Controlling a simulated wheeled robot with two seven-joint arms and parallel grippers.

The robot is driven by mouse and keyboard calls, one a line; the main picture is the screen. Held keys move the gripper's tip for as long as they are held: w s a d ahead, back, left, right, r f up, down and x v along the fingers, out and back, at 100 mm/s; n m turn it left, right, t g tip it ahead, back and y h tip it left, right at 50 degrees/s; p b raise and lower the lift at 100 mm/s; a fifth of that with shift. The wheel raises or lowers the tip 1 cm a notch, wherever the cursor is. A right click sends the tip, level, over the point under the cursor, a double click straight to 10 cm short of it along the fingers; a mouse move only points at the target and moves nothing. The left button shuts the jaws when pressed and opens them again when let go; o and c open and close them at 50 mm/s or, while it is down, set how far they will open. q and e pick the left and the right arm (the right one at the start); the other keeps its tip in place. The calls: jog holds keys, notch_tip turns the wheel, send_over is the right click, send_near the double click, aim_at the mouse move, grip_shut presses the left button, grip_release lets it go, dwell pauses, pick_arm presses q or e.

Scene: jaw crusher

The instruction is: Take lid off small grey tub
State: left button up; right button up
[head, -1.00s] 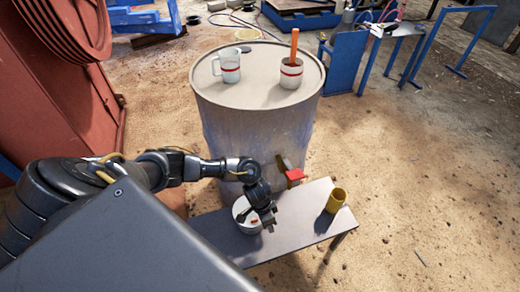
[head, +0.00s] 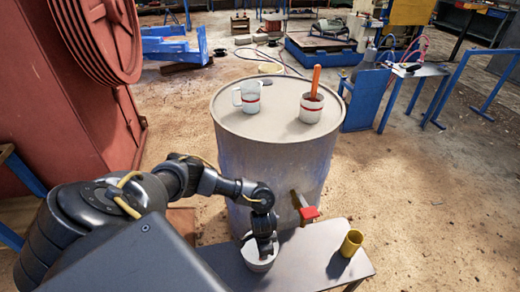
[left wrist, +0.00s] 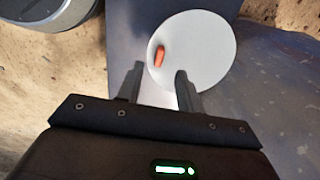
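The small grey tub (head: 259,264) stands on the low bench against the drum, its top mostly hidden by my left gripper (head: 264,246). In the left wrist view its pale round lid (left wrist: 210,50) shows from above, with a small orange-red grip (left wrist: 159,55) near one side. My left gripper, also in the left wrist view (left wrist: 158,74), has its two fingers apart with nothing held between them. The orange-red grip lies just beyond the gap between the fingertips. My right gripper is in neither view.
The dark bench (head: 310,250) also holds a yellow cup (head: 350,243) to the right. A large drum (head: 275,165) behind carries two mugs, a white one (head: 248,97) and one with an orange stick (head: 311,107). A red-handled tap (head: 308,213) juts out near my gripper.

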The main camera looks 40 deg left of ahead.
pick_arm(q)
notch_tip(320, 180, down, 5)
jog(key=shift+f+b, duration=0.15)
jog(key=shift+b, duration=0.5)
grip_shut()
